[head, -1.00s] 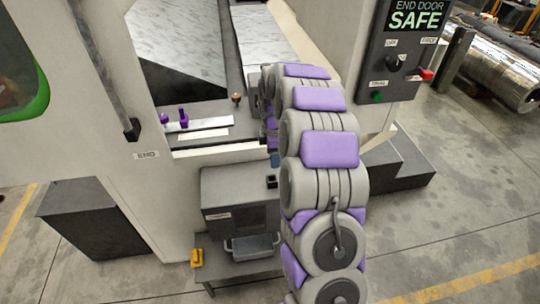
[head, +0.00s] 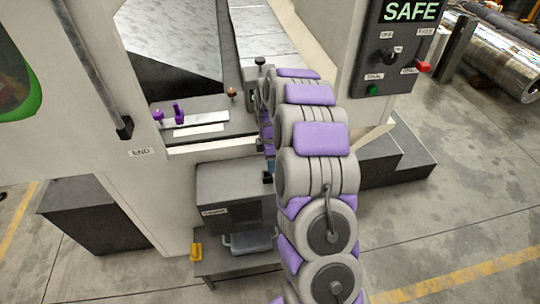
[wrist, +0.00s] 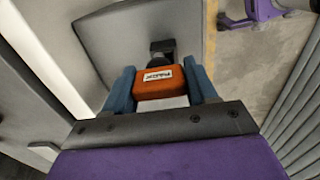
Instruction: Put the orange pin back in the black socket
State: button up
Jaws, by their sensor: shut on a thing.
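The orange pin (wrist: 160,82) shows in the wrist view as an orange block with a white label. My gripper (wrist: 162,84) is shut on it, with one blue finger on each side. The black socket (wrist: 162,52) is just beyond the pin, on a grey box. I cannot tell whether the pin touches or enters it. In the head view the socket (head: 267,178) shows as a small dark piece at the box's right edge, partly behind my arm. My gripper and the pin are mostly hidden there by the arm.
The grey box (head: 228,190) stands on a low bench with a grey tray (head: 250,242) and a yellow item (head: 196,252). Above it, a machine ledge holds purple clamps (head: 178,112) and a brown knob (head: 231,93). A control panel (head: 398,50) is at upper right.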

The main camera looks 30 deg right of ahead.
jog(key=shift+a+f, duration=0.1)
jog(key=shift+a, duration=1.45)
jog(key=shift+d+f, duration=0.15)
jog(key=shift+d, duration=1.05)
jog(key=shift+a, duration=1.25)
jog(key=shift+d+p, duration=0.4)
jog(key=shift+d, duration=0.65)
jog(key=shift+a, duration=0.65)
jog(key=shift+d+p, duration=0.3)
jog(key=shift+d, duration=0.3)
jog(key=shift+a, duration=0.1)
jog(key=shift+a, duration=0.3)
